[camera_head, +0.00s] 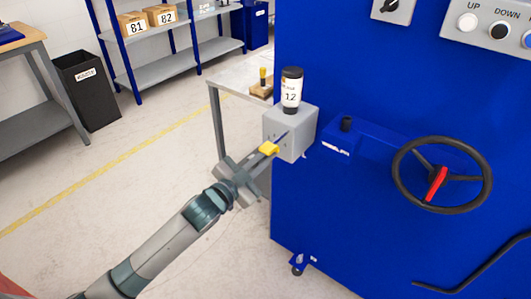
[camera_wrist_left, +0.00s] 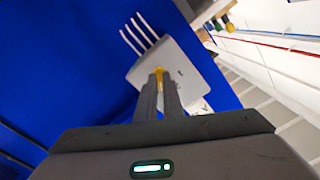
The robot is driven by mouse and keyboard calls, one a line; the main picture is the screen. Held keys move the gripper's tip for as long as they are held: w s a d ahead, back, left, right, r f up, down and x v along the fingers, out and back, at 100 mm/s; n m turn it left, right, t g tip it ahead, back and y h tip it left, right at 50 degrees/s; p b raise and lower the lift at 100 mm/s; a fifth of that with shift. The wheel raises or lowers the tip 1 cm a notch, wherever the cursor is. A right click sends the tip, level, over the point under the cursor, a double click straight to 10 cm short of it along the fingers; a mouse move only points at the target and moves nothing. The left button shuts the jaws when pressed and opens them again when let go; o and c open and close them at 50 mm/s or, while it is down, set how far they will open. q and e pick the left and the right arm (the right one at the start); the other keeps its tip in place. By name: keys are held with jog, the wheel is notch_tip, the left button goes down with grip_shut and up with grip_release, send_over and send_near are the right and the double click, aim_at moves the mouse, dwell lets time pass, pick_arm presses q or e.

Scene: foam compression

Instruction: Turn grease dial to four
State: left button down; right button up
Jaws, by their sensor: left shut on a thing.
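A grey box (camera_head: 283,133) is mounted on the left side of the blue machine. A yellow dial (camera_head: 269,148) is on its front face. My left gripper (camera_head: 261,155) reaches up to this face and is shut on the dial. In the left wrist view the yellow dial (camera_wrist_left: 158,72) shows between the fingertips of my left gripper (camera_wrist_left: 158,82), against the grey box (camera_wrist_left: 187,65). The dial's marks are too small or hidden to read, so its setting cannot be told. My right gripper is not in view.
A black-and-white bottle (camera_head: 291,90) stands on the box. A black handwheel (camera_head: 401,182) with a red part is on the blue machine (camera_head: 340,215) at right. A grey table (camera_head: 229,80) stands behind the box. Floor at left is clear up to a black bin (camera_head: 87,90).

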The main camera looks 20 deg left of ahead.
pick_arm(q)
jog(key=shift+m+p, duration=1.9)
jog(key=shift+m, duration=1)
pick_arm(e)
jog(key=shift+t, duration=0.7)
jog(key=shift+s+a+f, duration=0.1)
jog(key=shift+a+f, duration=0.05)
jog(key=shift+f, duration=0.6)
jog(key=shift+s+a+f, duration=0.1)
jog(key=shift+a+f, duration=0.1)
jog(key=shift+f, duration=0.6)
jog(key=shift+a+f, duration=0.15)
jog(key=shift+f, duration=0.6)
pick_arm(q)
jog(key=c, duration=1.9)
grip_release()
jog(key=shift+s, duration=0.15)
